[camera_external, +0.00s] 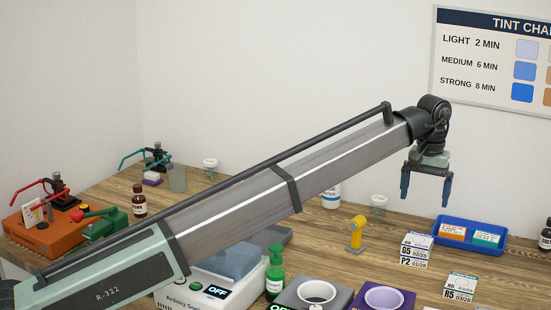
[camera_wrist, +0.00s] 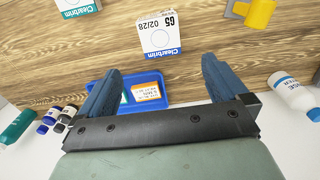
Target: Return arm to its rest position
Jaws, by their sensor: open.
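My gripper (camera_external: 426,190) hangs from the end of my outstretched arm at the right of the external view, fingers pointing down. It is raised above the wooden table (camera_external: 330,250), with the fingers apart and nothing between them. In the wrist view my gripper (camera_wrist: 161,66) shows two blue fingers spread wide. My arm slants up from the lower left and hides part of the table.
A blue tray (camera_external: 441,241) with small boxes sits right of and below my gripper. A green bottle (camera_external: 275,272) and a white "OFF" device stand under my arm. Orange and green devices stand left. A tint chart (camera_external: 492,58) hangs behind.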

